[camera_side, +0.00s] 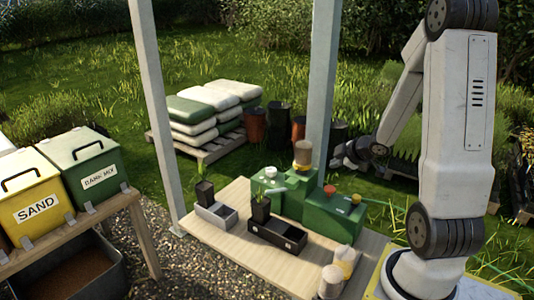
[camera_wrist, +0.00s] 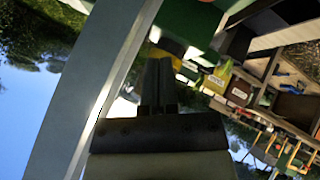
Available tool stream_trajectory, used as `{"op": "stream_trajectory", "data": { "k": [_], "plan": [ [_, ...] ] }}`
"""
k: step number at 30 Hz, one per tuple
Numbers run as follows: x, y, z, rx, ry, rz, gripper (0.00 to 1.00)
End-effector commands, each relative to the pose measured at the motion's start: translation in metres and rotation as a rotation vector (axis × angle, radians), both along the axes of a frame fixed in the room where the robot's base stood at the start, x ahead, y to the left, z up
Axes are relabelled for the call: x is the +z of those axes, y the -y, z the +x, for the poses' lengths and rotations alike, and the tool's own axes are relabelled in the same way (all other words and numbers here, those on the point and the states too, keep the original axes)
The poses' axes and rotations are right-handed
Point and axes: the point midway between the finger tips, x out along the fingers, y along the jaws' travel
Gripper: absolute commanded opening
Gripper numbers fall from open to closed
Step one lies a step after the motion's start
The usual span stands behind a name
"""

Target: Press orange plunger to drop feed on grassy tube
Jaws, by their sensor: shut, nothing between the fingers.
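The orange plunger (camera_side: 330,190) sits on top of the green dispenser block (camera_side: 325,218), with a yellow plunger (camera_side: 356,199) to its right and a white one (camera_side: 271,171) on the left block. A dark tube with a thin green sprout (camera_side: 261,208) stands in the black tray (camera_side: 292,239). Another dark tube (camera_side: 205,191) stands at the grey tray (camera_side: 228,221); which one is grassy is hard to tell. My gripper (camera_side: 345,158) is behind and above the dispenser, clear of the plungers. Its dark fingers show shut and empty in the wrist view (camera_wrist: 158,75).
A clear hopper with tan contents (camera_side: 303,153) rises from the dispenser's back. A grey post (camera_side: 321,80) stands close to my gripper. Two tan-filled bottles (camera_side: 343,264) (camera_side: 331,284) stand at the board's front. The wooden board (camera_side: 215,254) has free room at front left.

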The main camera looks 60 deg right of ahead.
Motion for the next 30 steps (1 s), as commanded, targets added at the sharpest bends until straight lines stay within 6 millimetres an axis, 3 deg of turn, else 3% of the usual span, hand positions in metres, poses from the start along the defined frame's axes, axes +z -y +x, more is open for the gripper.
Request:
{"op": "stream_trajectory", "data": {
  "k": [15, 30],
  "plan": [
    [-0.049, 0.0, 0.0, 0.0, -0.001, 0.002, 0.0],
    [-0.057, 0.0, 0.0, 0.0, 0.0, -0.001, 0.0]
  ]
}}
